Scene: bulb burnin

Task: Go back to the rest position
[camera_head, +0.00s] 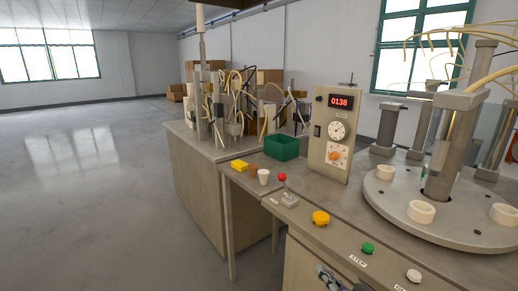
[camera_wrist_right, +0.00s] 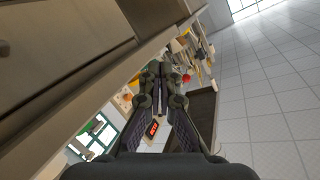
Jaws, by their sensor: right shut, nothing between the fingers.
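My right gripper (camera_head: 328,275) shows only in part at the bottom edge of the head view, in front of the bench's cabinet front and below the bench top. The wrist view shows its two dark fingers (camera_wrist_right: 165,72) together, shut and empty. They are clear of the bench things seen past them. My left gripper is in neither view.
Open floor (camera_head: 90,200) lies to the left.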

